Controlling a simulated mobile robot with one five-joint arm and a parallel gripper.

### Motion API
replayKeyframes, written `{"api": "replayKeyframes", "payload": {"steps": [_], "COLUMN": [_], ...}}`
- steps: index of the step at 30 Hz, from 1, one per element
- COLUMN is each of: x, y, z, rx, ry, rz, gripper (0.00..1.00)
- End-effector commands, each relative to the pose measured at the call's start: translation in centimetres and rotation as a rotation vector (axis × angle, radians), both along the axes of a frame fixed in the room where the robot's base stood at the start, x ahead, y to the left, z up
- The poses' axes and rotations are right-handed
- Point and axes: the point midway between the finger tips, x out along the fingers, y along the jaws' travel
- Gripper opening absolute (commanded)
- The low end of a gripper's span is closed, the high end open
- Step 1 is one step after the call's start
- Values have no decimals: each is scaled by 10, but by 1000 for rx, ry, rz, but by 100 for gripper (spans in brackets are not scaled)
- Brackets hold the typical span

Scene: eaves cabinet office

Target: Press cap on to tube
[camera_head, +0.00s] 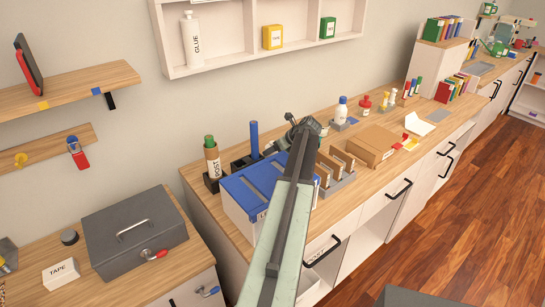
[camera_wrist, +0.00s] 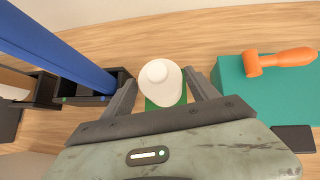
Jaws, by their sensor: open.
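My gripper (camera_head: 305,126) is over the counter to the right of the blue tube. In the wrist view my gripper (camera_wrist: 161,92) is open, with a white rounded piece (camera_wrist: 160,78) between or just beyond its fingers, above a green patch. I cannot tell whether this piece is the cap, or whether the fingers touch it.
A blue-lidded box (camera_head: 250,190) and a grey rack (camera_head: 340,182) with brown pieces stand in front. In the wrist view, a teal block (camera_wrist: 235,85) with an orange-handled tool (camera_wrist: 280,60) is close at right. A wall shelf (camera_head: 215,62) hangs above.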

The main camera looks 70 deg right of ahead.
Motion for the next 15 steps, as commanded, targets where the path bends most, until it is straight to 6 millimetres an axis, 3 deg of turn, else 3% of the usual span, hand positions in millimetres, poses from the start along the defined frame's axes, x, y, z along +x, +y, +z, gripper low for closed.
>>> {"api": "replayKeyframes", "payload": {"steps": [2,9,14,15], "x": [8,9,9,9], "y": [-5,-5,-5,-5], "z": [-15,-11,-11,-11], "rx": [0,0,0,0], "ry": [0,0,0,0], "rz": [0,-1,-1,-1], "gripper": [68,65,21,18]}}
